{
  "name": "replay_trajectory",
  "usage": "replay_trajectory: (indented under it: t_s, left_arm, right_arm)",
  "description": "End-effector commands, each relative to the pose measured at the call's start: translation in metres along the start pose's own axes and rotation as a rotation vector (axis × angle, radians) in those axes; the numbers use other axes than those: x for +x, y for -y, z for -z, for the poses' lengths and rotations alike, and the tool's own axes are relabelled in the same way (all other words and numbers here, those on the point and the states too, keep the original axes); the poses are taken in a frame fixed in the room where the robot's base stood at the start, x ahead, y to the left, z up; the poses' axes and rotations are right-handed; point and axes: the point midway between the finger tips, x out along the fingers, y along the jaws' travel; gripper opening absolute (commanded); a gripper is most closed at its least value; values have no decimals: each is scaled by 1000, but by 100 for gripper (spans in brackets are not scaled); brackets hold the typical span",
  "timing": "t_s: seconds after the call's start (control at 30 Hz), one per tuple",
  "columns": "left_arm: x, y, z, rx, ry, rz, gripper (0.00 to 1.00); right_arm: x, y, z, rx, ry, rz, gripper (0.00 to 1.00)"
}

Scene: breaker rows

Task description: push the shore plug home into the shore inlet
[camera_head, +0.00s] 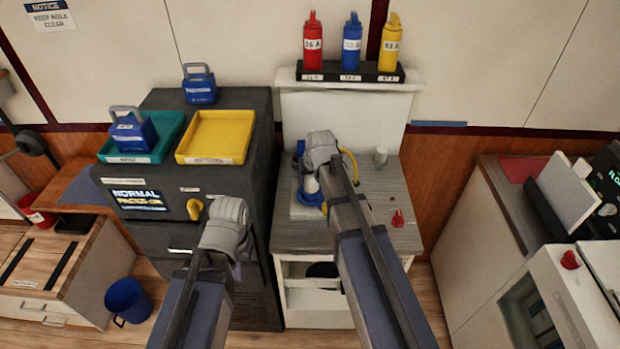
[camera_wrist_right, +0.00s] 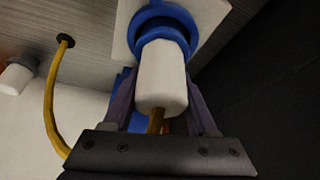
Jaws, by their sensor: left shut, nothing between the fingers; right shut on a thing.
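The shore plug (camera_wrist_right: 162,78) is a white cylinder with a yellow cable from its rear end. In the right wrist view it stands between my right gripper's fingers (camera_wrist_right: 163,112), which are shut on it. Its front end is at the blue ring of the shore inlet (camera_wrist_right: 143,32), which sits on a pale plate; how deep it sits cannot be told. In the head view my right gripper (camera_head: 318,168) is above the blue-and-white inlet area (camera_head: 312,198) on the grey bench and partly hides it. My left gripper (camera_head: 238,268) is shut and empty, in front of the dark cabinet.
The yellow cable (camera_wrist_right: 50,105) enters a hole in the grey benchtop (camera_head: 375,225). A pale cylinder (camera_head: 381,156) and a red item (camera_head: 398,218) are on the bench. Teal (camera_head: 170,146) and yellow (camera_head: 215,160) trays top the dark cabinet. Coloured bottles stand on the rear shelf.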

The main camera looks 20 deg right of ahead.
Motion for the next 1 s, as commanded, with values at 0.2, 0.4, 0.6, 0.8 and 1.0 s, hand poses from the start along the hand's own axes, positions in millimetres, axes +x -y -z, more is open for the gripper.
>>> replay_trajectory:
  t_s: [0.2,0.4,0.6,0.8,1.0]
  left_arm:
    - [6,-1,0,0,0,0,0]
    - [5,0,0,0,0,0,0]
    - [5,0,0,0,0,0,0]
    - [5,0,0,-1,0,0,0]
    - [-4,0,0,-1,0,0,0]
  right_arm:
    - [6,0,-2,0,-1,0,0]
    - [4,0,-2,0,0,0,78]
    - [5,0,-2,0,0,0,93]
    - [4,0,-2,0,1,0,93]
    - [-6,0,-2,0,0,0,93]
